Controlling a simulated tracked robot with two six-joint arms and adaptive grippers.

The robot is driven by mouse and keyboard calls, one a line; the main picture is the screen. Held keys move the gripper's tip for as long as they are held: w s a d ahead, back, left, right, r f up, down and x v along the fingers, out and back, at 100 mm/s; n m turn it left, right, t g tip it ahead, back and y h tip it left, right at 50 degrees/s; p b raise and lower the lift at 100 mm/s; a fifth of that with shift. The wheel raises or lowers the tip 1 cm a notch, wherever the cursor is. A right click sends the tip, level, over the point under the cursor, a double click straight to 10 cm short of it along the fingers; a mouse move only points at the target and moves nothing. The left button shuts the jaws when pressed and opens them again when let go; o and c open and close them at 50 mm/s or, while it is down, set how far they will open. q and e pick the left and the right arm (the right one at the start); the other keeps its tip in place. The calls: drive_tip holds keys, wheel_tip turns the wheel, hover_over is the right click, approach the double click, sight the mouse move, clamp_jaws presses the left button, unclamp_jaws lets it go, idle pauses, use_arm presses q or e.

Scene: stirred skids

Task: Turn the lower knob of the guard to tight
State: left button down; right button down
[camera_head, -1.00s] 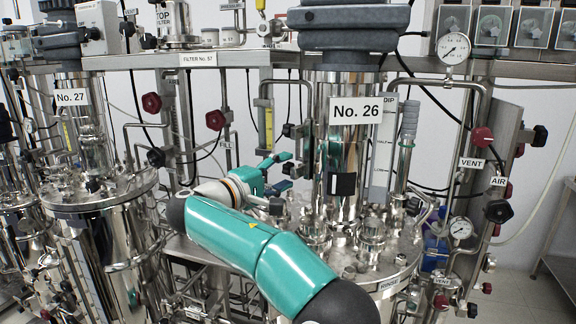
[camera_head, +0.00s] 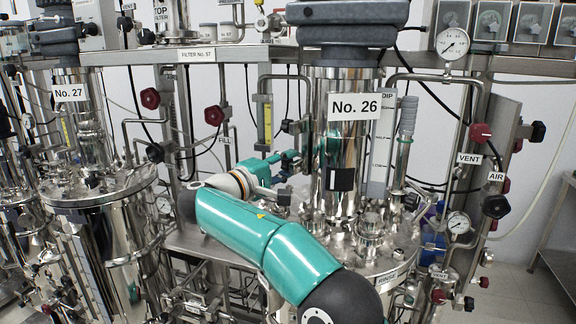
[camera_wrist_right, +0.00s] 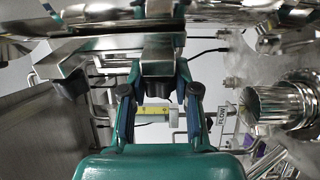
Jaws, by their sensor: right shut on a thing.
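My right gripper (camera_head: 284,166) reaches in beside the steel column marked No. 26 (camera_head: 340,150); its fingertips are partly hidden in the head view. In the right wrist view my right gripper (camera_wrist_right: 160,92) has its two fingers on either side of a dark knob (camera_wrist_right: 158,86) under a steel bracket (camera_wrist_right: 158,50), and is shut on it. The fingers cover the knob's sides, so any mark of its turn cannot be read. A yellow-scaled gauge (camera_wrist_right: 153,112) shows behind the fingers. It may be the yellow gauge (camera_head: 265,122) in the head view. My left gripper is out of view.
A second dark knob (camera_wrist_right: 73,84) is left of the gripped one in the wrist view. Red handwheels (camera_head: 214,115), hoses and steel pipes crowd the frame. The vessel marked No. 27 (camera_head: 95,188) stands at left. Little free room surrounds the hand.

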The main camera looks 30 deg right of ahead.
sight(282, 168)
drive_tip(key=shift+f+h+b, duration=0.4)
drive_tip(key=shift+b, duration=0.45)
drive_tip(key=shift+r, duration=0.2)
drive_tip(key=c, duration=0.8)
unclamp_jaws()
drive_tip(key=shift+r, duration=0.1)
drive_tip(key=shift+c, duration=0.2)
drive_tip(key=shift+a, duration=0.1)
drive_tip(key=shift+f+v, duration=0.15)
drive_tip(key=shift+v, duration=1.7)
drive_tip(key=shift+f+v, duration=0.1)
drive_tip(key=shift+v, duration=1.75)
drive_tip(key=shift+w, duration=0.1)
